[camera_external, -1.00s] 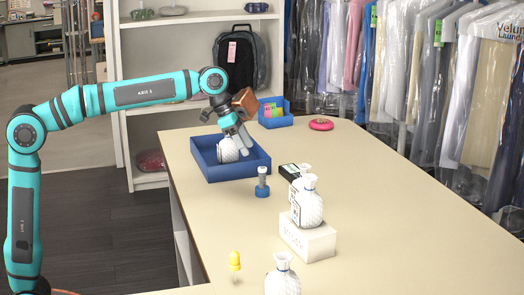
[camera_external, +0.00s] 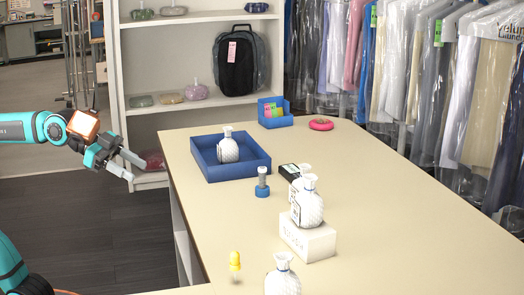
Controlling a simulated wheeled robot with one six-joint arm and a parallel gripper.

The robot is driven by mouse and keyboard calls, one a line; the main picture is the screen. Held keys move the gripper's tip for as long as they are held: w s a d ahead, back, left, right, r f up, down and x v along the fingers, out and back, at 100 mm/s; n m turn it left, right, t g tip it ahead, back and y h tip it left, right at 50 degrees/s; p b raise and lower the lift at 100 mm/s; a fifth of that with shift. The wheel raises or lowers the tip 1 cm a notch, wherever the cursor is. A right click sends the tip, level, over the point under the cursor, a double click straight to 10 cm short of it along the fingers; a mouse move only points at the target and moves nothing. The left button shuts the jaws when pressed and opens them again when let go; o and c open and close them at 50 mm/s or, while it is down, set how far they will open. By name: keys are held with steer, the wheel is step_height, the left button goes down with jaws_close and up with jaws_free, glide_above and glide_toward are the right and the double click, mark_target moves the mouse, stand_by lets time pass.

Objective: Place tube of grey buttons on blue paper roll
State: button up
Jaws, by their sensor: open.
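A small grey tube (camera_external: 262,174), which looks like the tube of grey buttons, stands upright on a short blue round piece (camera_external: 262,190), likely the blue paper roll. Both are on the table just right of the blue tray's front corner. Their contact is too small to make out in detail. My gripper (camera_external: 136,171) is open and empty, off the table's left side in front of the shelf, well away from the tube.
The blue tray (camera_external: 225,177) holds a white bottle (camera_external: 228,150). More white bottles stand at the front, one on a white block (camera_external: 307,240). A dark device (camera_external: 289,172), yellow-topped dropper (camera_external: 235,262), pink ring (camera_external: 321,124) and blue card box (camera_external: 275,113) are on the table. Its right side is clear.

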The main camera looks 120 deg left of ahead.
steer(key=s+d+f+t+h, duration=0.1)
steer(key=s+d+f+t, duration=0.1)
steer(key=s+d, duration=0.4)
steer(key=s+d+f+m+t+h, duration=0.1)
steer(key=s+d+f+t+h, duration=0.1)
steer(key=s+d, duration=0.4)
steer(key=shift+s+d+f+m+t, duration=0.3)
steer(key=shift+s+f+t, duration=0.15)
steer(key=shift+s, duration=0.55)
